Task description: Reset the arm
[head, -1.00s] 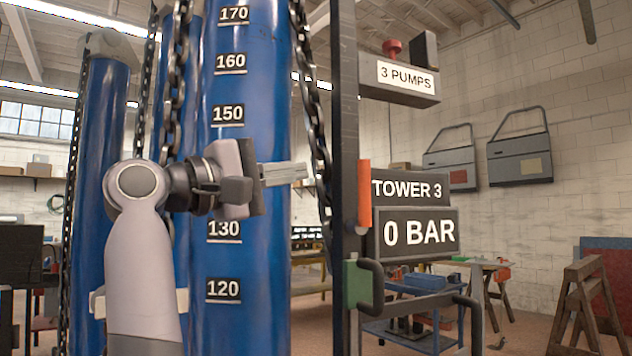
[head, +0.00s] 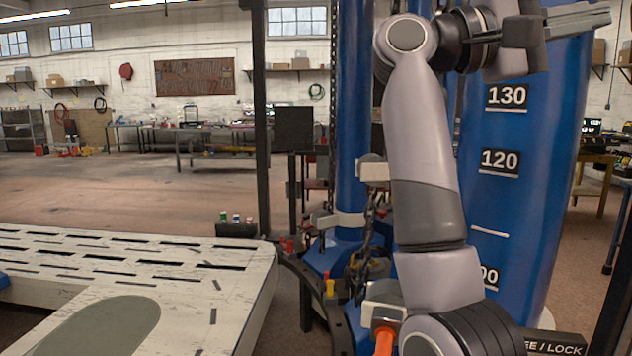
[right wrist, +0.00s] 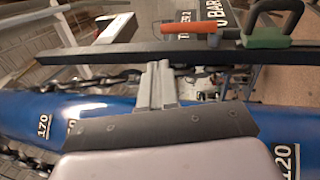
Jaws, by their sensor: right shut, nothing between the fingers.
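My right arm rises in the head view in front of the blue tower (head: 520,190), beside its white height marks. My right gripper (head: 590,18) is at the top right of that view, pointing right, with its fingers together and nothing between them. In the right wrist view the closed fingers (right wrist: 157,82) point toward the dark upright post (right wrist: 200,52). An orange handle (right wrist: 188,28) and a green block with a dark handle (right wrist: 268,38) sit on the post. My left gripper is not in view.
A white slotted bench (head: 185,262) stands at the lower left. A chain (head: 365,245) hangs close to the left of my arm. A second blue column (head: 350,110) stands behind it. Open floor (head: 120,180) lies beyond the bench, with worktables along the far wall.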

